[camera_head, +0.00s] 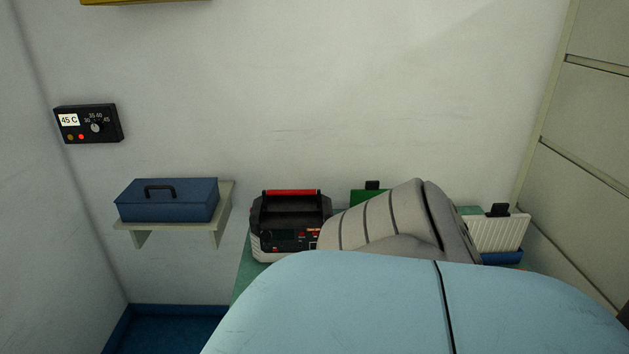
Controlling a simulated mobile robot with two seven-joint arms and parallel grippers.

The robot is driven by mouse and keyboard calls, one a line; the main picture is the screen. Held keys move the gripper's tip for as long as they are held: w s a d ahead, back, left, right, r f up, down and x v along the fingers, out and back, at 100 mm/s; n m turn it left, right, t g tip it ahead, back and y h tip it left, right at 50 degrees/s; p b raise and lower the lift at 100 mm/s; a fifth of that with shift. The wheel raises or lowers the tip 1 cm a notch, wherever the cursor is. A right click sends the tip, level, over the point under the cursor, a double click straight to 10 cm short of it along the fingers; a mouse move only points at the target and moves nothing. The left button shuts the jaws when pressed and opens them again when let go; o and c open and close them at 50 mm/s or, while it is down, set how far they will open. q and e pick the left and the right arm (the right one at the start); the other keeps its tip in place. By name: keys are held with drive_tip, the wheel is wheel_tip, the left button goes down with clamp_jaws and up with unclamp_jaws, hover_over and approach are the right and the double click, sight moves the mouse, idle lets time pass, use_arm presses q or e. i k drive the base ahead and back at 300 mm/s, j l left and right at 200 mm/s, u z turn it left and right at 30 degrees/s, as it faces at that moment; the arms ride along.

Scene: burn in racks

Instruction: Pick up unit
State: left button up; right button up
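Several devices stand on a green bench (244,268); I cannot tell which of them is the unit. A black and white device (290,225) with a red top bar and a front panel of small lights stands at the bench's left. A green item (368,196) with a black tab stands behind my grey arm, mostly hidden. A white ribbed block (498,232) with a black tab on top stands at the right, by a blue base (502,258). My arm and light blue body cover the middle and front of the bench. Neither gripper is in view.
A blue toolbox (168,200) sits on a small wall shelf (224,208) at the left. A black thermostat (88,123) reading 45 C is on the wall above it. Pale panels (590,150) close off the right side. A yellow edge (145,2) shows at the top.

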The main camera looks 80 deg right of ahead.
sight(274, 231)
drive_tip(key=z, duration=2.35)
